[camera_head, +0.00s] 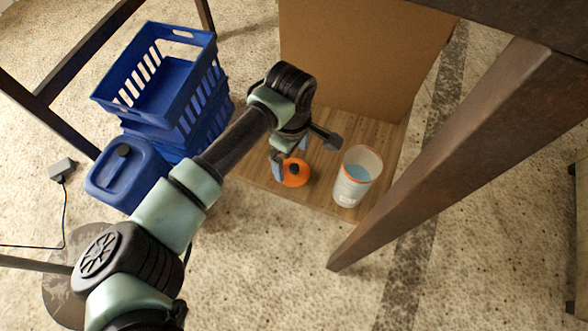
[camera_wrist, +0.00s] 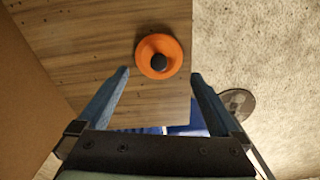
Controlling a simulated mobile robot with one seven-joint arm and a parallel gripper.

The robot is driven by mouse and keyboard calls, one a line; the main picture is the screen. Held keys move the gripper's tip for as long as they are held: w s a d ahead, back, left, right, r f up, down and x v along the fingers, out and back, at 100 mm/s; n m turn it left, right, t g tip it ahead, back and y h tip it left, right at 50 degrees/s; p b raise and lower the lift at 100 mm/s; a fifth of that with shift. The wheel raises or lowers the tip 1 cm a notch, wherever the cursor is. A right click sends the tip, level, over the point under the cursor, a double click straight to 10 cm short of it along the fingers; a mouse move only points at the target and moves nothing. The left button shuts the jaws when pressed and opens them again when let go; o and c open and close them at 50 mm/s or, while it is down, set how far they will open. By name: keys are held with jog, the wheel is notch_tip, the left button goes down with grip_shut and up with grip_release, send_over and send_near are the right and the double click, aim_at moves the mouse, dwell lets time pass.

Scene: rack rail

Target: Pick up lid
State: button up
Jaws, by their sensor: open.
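The lid (camera_head: 297,173) is an orange disc with a black knob on top. It lies flat on a wooden board, and my gripper partly covers it in the head view. In the wrist view the lid (camera_wrist: 147,65) is at the top centre, near the board's right edge. My gripper (camera_wrist: 160,75) is open and empty. Its two blue fingers point toward the lid, one on each side of it in the picture, with no visible contact. In the head view my gripper (camera_head: 289,163) is just above and left of the lid.
A white cylindrical container (camera_head: 350,190) with an orange rim and blue inside stands right of the lid on the wooden board (camera_head: 318,206). A brown panel (camera_head: 350,50) rises behind. Blue crates (camera_head: 205,75) and a blue canister (camera_head: 130,180) stand left. A dark beam (camera_head: 450,150) slants at right.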

aim_at(292, 166)
notch_tip(292, 166, down, 5)
jog(key=shift+w+d+f+b, duration=0.1)
jog(key=shift+b, duration=0.55)
jog(key=c, duration=1)
